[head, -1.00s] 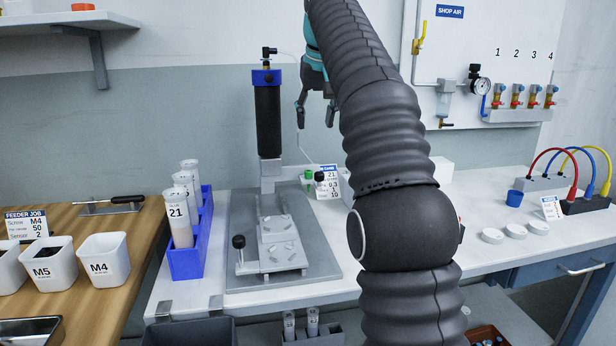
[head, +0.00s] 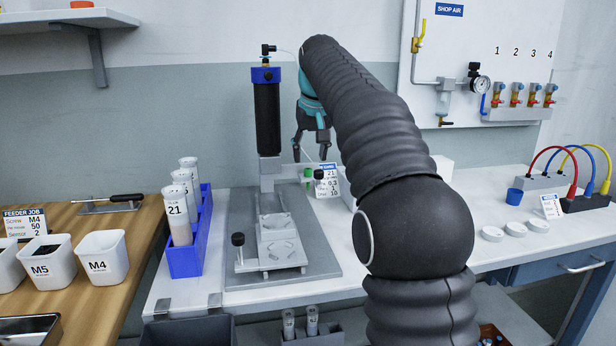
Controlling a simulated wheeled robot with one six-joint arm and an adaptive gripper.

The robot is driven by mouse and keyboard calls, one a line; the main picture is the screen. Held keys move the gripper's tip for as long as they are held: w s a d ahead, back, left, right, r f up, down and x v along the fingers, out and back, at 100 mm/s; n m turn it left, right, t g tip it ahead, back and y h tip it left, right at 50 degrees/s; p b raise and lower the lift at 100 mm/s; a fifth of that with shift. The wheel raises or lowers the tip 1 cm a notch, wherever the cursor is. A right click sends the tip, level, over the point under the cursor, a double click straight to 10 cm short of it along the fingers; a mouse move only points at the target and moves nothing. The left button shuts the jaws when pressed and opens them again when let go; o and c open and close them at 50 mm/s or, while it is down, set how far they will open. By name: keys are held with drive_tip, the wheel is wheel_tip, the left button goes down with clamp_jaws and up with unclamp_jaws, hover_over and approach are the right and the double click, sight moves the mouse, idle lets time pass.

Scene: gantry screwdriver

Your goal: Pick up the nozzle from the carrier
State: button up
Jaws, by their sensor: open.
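My gripper (head: 311,156) hangs open and empty, fingers pointing down, behind the metal fixture and in front of the back wall. Below its fingertips stand a small green-topped piece (head: 308,174) and a small black-knobbed piece (head: 319,175), beside a printed card (head: 329,181). I cannot tell for sure which piece is the nozzle. A grey stepped metal block (head: 281,243) on a grey base plate (head: 322,268) may be the carrier. A black cylinder with a blue cap (head: 267,118) stands upright at the back of the plate.
A blue rack (head: 186,262) with several labelled white tubes stands left of the plate. White cups (head: 102,257) sit on the wooden bench at left. Right of my arm are white discs (head: 515,231), a blue cup (head: 514,195) and hoses (head: 590,165). The white bench front is clear.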

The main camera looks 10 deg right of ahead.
sight(308, 169)
drive_tip(key=x, duration=0.3)
drive_tip(key=shift+f+b, duration=0.3)
drive_tip(key=shift+f, duration=0.1)
drive_tip(key=shift+c, duration=0.2)
drive_tip(key=c, duration=0.8)
drive_tip(key=shift+o, duration=0.2)
drive_tip(key=shift+r, duration=0.15)
